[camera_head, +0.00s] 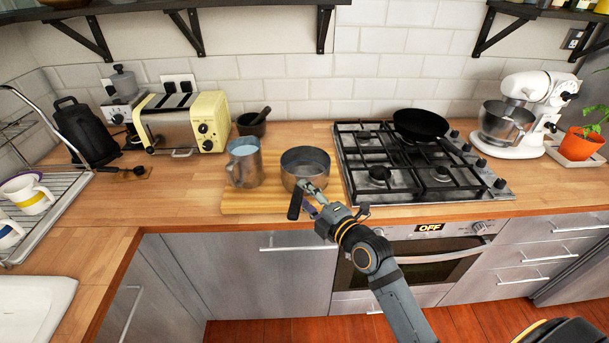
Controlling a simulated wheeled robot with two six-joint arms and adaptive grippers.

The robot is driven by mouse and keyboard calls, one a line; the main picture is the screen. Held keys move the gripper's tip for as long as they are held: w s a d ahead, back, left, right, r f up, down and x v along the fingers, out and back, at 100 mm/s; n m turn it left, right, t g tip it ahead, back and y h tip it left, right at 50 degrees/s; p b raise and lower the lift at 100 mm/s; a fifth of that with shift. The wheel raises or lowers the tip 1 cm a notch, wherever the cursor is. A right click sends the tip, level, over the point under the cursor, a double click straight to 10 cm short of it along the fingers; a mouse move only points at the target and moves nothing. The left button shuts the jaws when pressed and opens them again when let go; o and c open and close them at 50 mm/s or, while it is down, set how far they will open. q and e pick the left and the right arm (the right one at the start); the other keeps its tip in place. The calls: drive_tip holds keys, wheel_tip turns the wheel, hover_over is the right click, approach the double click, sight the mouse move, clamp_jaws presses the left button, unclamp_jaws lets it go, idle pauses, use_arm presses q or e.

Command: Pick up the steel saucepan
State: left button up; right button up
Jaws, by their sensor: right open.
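The steel saucepan (306,163) stands upright on a wooden board (240,204) on the counter, left of the hob. Its dark handle (295,203) points toward the front edge. My right gripper (309,196) is open at the front of the pan, close beside the handle. I cannot tell whether a finger touches the pan or the handle. The arm hides part of the counter edge. My left gripper is not in view.
A steel jug (244,163) stands just left of the saucepan, with a dark mortar (252,124) behind. The gas hob (420,165) with a black frying pan (420,124) lies to the right. A toaster (181,122) stands at back left.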

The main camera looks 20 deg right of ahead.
sight(298, 187)
drive_tip(key=shift+w, duration=0.3)
drive_tip(key=w+p, duration=0.1)
drive_tip(key=w, duration=0.1)
drive_tip(key=w+f, duration=0.1)
drive_tip(key=w, duration=0.1)
drive_tip(key=shift+a+p, duration=0.2)
drive_tip(key=shift+p, duration=0.2)
drive_tip(key=shift+w+a+f, duration=0.15)
drive_tip(key=shift+w, duration=0.2)
drive_tip(key=shift+s, duration=0.2)
drive_tip(key=shift+c, duration=0.8)
clamp_jaws()
drive_tip(key=shift+w, duration=0.1)
